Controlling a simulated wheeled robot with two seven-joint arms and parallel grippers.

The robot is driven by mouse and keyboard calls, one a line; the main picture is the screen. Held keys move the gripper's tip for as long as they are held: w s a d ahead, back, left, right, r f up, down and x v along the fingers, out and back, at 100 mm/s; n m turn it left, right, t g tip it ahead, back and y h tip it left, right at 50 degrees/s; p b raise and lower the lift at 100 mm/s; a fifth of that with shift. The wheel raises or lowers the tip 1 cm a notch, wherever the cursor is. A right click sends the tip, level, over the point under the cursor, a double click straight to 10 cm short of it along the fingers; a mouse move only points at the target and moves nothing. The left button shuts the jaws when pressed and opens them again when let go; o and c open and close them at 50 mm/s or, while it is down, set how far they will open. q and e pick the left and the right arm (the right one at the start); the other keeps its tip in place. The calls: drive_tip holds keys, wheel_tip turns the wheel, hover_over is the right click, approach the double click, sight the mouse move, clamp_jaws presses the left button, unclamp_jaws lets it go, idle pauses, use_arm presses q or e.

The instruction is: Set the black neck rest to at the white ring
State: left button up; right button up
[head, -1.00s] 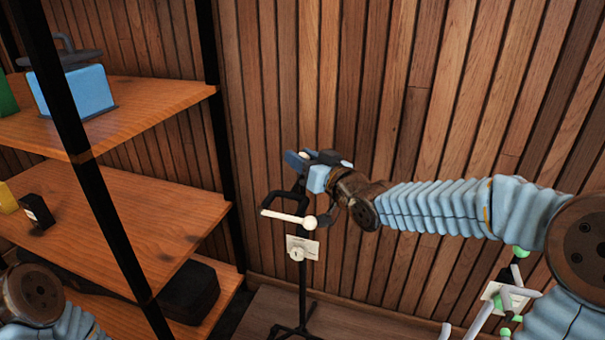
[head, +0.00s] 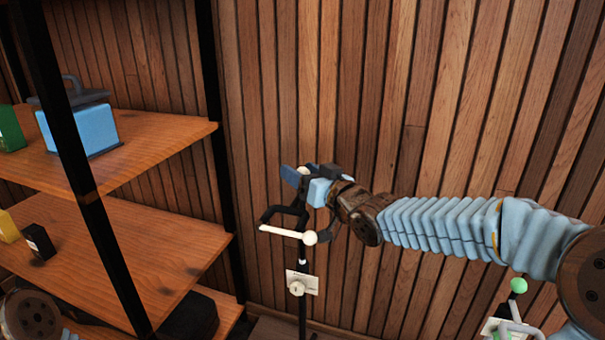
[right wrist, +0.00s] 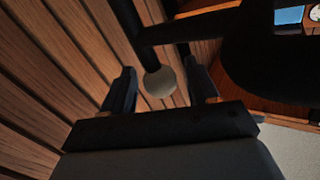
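The black neck rest (head: 268,213) sits high on a dark stand, with a cream bar (head: 287,234) across its front. My right gripper (head: 304,173) is at its top, around a pale ball (right wrist: 159,82) that shows between the fingers in the right wrist view (right wrist: 160,86). Small gaps seem to show beside the ball, but the neck rest moves with the gripper, so I take it as held. A small white band (head: 303,261), perhaps the white ring, shows on the post below the neck rest. My left gripper is out of view.
A white card (head: 312,284) with a round knob (head: 297,288) is lower on the stand. Wooden shelves (head: 150,150) with a blue box (head: 84,130) stand at left. A green-tipped stand (head: 518,286) is at lower right. The slatted wall is behind.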

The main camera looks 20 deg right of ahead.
drive_tip(key=v, duration=1.3)
drive_tip(key=shift+s, duration=0.4)
drive_tip(key=shift+d+f, duration=0.15)
